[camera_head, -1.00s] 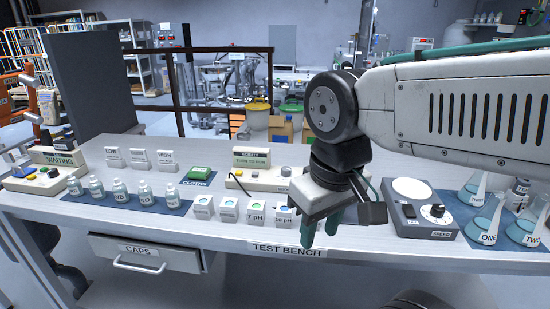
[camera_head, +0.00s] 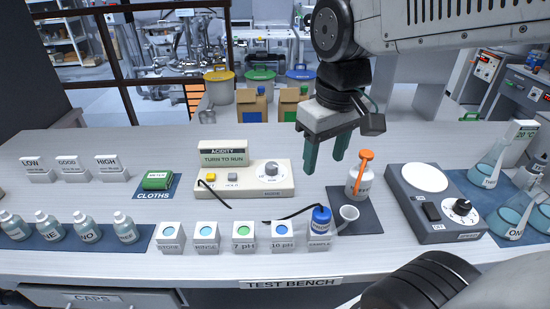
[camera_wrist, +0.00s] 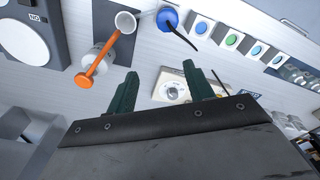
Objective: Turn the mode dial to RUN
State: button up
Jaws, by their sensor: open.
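The acidity meter (camera_head: 235,188) is a cream box on the bench with an upright display that reads TURN TO RUN. Its mode dial (camera_head: 271,169), a grey knob, sits at the right end of the sloped face, above the word MODE. The dial also shows in the wrist view (camera_wrist: 172,93), close to one fingertip in the picture. My gripper (camera_head: 326,160) is open and empty, pointing down, above the bench to the right of the dial and apart from it. Its two green fingers show in the wrist view (camera_wrist: 163,82). The dial's exact pointer position is too small to tell.
A white bottle with an orange pump (camera_head: 360,180) stands just right of my gripper. A blue-capped probe (camera_head: 321,218) with a black cable and a white cup (camera_head: 347,214) are in front. A stirrer (camera_head: 435,200) stands right.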

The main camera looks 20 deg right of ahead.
jog(key=w+a+f+n, duration=0.1)
jog(key=w+f+n, duration=0.1)
jog(key=w, duration=0.8)
jog(key=n+g, duration=0.1)
jog(key=n, duration=0.1)
send_over(272, 165)
notch_tip(272, 165, down, 4)
jog(key=shift+s+r, duration=0.1)
jog(key=shift+s, duration=0.05)
jog(key=shift+f, duration=0.35)
notch_tip(272, 165, down, 7)
jog(key=shift+f, duration=0.1)
jog(key=c, duration=1)
